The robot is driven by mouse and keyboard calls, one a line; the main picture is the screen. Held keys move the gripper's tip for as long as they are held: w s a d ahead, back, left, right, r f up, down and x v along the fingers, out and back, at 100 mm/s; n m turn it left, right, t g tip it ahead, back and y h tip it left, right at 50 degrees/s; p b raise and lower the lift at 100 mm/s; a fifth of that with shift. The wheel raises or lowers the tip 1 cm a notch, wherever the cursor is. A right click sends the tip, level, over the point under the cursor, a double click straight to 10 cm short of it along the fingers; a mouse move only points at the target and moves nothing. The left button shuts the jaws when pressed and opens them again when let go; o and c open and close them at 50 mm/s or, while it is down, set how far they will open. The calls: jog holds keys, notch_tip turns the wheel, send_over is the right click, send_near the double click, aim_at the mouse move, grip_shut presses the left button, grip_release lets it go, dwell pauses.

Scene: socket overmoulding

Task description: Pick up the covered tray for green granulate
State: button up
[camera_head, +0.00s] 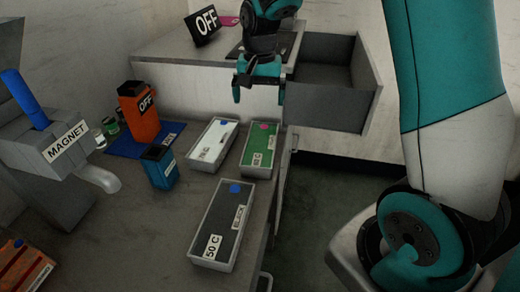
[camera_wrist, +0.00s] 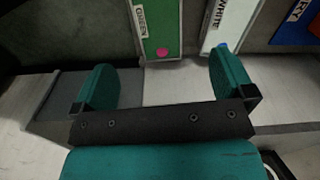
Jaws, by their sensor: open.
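The covered tray for green granulate (camera_head: 257,158) is a light box with a green lid and a pink dot, on the table right of the white tray. In the wrist view its green lid (camera_wrist: 160,22) shows at the top with a label and the pink dot. My gripper (camera_head: 258,92) is open and empty, behind the tray's far end and apart from it. In the wrist view my gripper (camera_wrist: 163,88) has its two teal fingers spread, with the tray's near end beyond the gap between them.
The white tray (camera_head: 207,158) stands close to the green tray's left, and the dark-lidded tray (camera_head: 205,248) stands in front. A blue container (camera_head: 158,172), an orange OFF container (camera_head: 138,112) and the MAGNET machine (camera_head: 50,140) stand left. An open drawer (camera_head: 352,102) is at right.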

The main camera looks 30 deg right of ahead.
aim_at(261, 142)
jog(key=shift+m, duration=0.4)
jog(key=f, duration=0.4)
jog(key=d+f, duration=0.1)
jog(key=f, duration=0.7)
jog(key=shift+w+d+f+p, duration=0.15)
jog(key=shift+w+d+p, duration=0.05)
jog(key=shift+w+p, duration=0.2)
jog(key=shift+w+f+p, duration=0.15)
jog(key=shift+f+p, duration=0.25)
jog(key=shift+f, duration=2.6)
jog(key=c, duration=0.9)
jog(key=shift+r, duration=0.1)
jog(key=shift+c, duration=0.2)
